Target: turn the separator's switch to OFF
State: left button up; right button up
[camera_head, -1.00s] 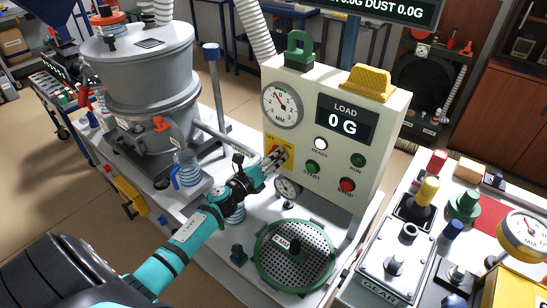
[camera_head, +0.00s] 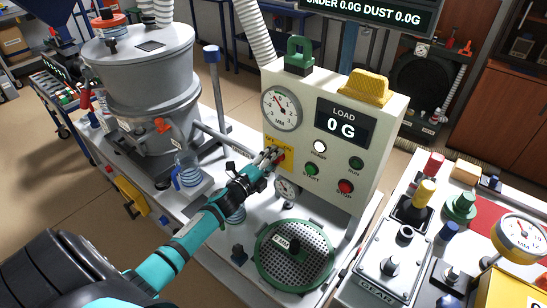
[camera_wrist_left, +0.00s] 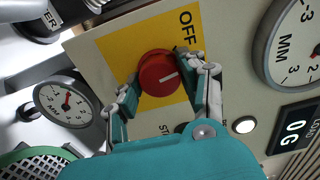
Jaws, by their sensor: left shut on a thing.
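The separator's switch is a red round knob (camera_wrist_left: 158,74) with a white line, on a yellow plate (camera_wrist_left: 115,45) of the cream control panel (camera_head: 382,135). In the wrist view the line points right and slightly up, and the word OFF is at the upper right of the knob. My left gripper (camera_wrist_left: 160,92) is shut on the knob, one finger on each side. In the head view the left gripper (camera_head: 273,156) reaches the yellow plate and partly covers the knob. The ON label is hidden in the wrist view. My right gripper is out of view.
The panel carries a dial gauge (camera_head: 282,108), a load display (camera_head: 344,123) reading 0 G, a green START button (camera_head: 312,169) and a red STOP button (camera_head: 346,186). A small gauge (camera_head: 287,189) and a round sieve (camera_head: 295,270) are below. A blue-handled jug (camera_head: 187,172) stands left.

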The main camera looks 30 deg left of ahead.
pick_arm(q)
jog(key=n+p, duration=0.1)
jog(key=n, duration=0.4)
jog(key=shift+n, duration=0.4)
dwell(0.4)
jog(key=o, duration=1.2)
jog(key=shift+s, duration=0.15)
jog(key=s, duration=0.8)
jog(key=s+a, duration=0.1)
jog(key=s, duration=0.2)
jog(key=shift+s, duration=0.4)
